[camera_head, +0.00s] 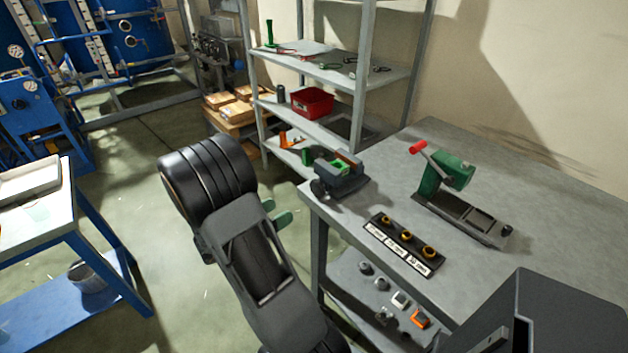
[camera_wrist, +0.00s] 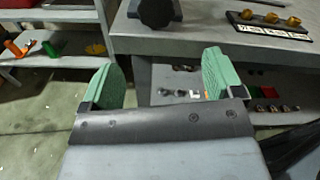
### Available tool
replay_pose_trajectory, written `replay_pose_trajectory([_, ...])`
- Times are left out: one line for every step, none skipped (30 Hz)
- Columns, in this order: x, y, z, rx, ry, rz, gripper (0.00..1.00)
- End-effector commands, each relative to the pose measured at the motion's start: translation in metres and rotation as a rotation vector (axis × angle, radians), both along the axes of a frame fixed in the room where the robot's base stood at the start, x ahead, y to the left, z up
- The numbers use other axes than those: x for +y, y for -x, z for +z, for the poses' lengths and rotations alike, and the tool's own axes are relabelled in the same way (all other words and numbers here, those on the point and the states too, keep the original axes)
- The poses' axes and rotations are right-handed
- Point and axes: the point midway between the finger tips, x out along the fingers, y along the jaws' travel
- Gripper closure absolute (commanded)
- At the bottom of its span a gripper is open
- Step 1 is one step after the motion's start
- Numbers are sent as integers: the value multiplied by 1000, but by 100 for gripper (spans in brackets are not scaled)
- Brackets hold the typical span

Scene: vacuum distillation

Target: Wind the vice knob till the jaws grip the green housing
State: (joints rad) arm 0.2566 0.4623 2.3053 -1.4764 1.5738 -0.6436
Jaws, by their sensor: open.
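The grey vice (camera_head: 345,180) stands at the near left corner of the grey bench. A green part, seemingly the housing (camera_head: 310,156), shows at its jaws; whether the jaws touch it is too small to tell. The dark vice knob (camera_head: 319,188) faces the bench edge. In the wrist view the knob (camera_wrist: 155,12) is at the top, cut off by the frame, beyond the fingertips. My gripper (camera_wrist: 161,82) is open and empty, its green pads wide apart, short of the knob. In the head view my arm hides most of the gripper; a green pad (camera_head: 280,217) shows.
A green press with a red handle (camera_head: 447,172) and a black strip with brass fittings (camera_head: 404,245) stand on the bench (camera_head: 385,185). Shelves (camera_head: 340,65) rise behind. A blue table (camera_head: 75,225) is at left. Open floor lies between.

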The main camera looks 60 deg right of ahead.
Motion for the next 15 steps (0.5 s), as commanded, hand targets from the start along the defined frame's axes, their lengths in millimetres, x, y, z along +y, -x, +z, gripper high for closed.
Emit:
replay_pose_trajectory([-5,-1,2,24,10,10,14])
replay_pose_trajectory([-7,-1,2,33,15,15,14])
replay_pose_trajectory([-12,0,2,41,18,19,14])
replay_pose_trajectory([-16,0,2,46,20,21,14])
replay_pose_trajectory([-20,2,2,47,20,21,14])
replay_pose_trajectory([-26,4,2,48,20,21,14])
replay_pose_trajectory([-31,6,2,48,19,20,14])
replay_pose_trajectory([-37,8,2,47,20,20,14])
replay_pose_trajectory([-45,11,2,46,20,19,14])
replay_pose_trajectory([-50,13,2,46,20,19,14])
replay_pose_trajectory([-56,15,1,46,19,19,14])
replay_pose_trajectory([-63,17,1,45,18,19,14])
replay_pose_trajectory([-69,19,1,46,19,20,14])
replay_pose_trajectory([-74,21,1,46,19,18,14])
replay_pose_trajectory([-81,23,2,46,19,20,14])
